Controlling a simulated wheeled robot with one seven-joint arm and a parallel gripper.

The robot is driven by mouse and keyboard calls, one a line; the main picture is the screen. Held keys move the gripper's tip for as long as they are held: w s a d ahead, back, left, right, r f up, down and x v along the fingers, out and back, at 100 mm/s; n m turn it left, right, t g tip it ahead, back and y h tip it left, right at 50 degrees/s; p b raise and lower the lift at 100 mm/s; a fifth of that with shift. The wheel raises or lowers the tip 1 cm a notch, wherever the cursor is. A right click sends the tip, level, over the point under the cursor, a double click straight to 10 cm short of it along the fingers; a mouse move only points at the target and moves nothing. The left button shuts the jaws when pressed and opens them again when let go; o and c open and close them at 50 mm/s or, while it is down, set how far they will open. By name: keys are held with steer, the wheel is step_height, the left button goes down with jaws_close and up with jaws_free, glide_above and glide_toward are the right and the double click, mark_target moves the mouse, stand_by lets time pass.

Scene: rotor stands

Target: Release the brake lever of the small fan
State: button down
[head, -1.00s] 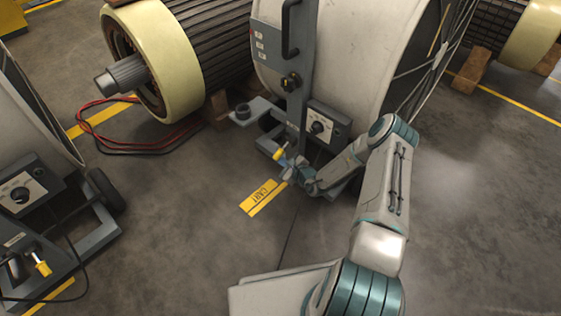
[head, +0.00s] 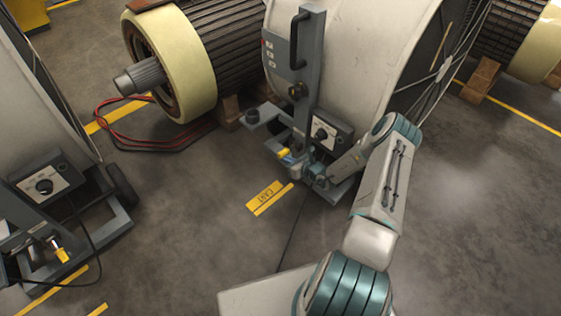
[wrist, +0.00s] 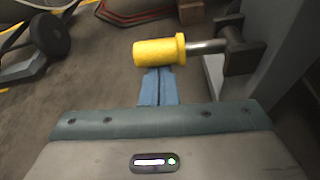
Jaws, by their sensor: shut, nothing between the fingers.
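The brake lever is a short yellow grip (wrist: 160,50) on a metal rod, lying roughly level in the wrist view. Its rod runs right to a dark pivot block (wrist: 242,55) on a grey post. In the head view the yellow grip (head: 283,153) is low on the stand of the middle fan (head: 345,50). My gripper (wrist: 158,72) has its blue fingers shut together and empty, with the tips right at the grip's lower edge. I cannot tell whether they touch it. In the head view my gripper (head: 297,160) is beside the lever, partly hidden.
A second fan stand at left has its own yellow-gripped lever (head: 61,255). A control box (head: 328,133) sits just above my gripper on the middle stand. A cream-ended rotor (head: 170,65) and red cables (head: 125,135) lie behind. The floor in front is clear.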

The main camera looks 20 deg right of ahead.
steer(key=shift+a+r+p, duration=0.2)
steer(key=shift+r+p, duration=0.8)
steer(key=shift+r, duration=0.15)
steer(key=shift+w+r, duration=0.1)
steer(key=shift+r, duration=0.15)
steer(key=shift+d+r+p, duration=0.15)
steer(key=shift+p, duration=0.3)
steer(key=p, duration=0.1)
glide_toward(284, 153)
steer(key=shift+s+f, duration=0.45)
steer(key=shift+f, duration=0.45)
steer(key=shift+s+f, duration=0.45)
steer(key=shift+f, duration=0.4)
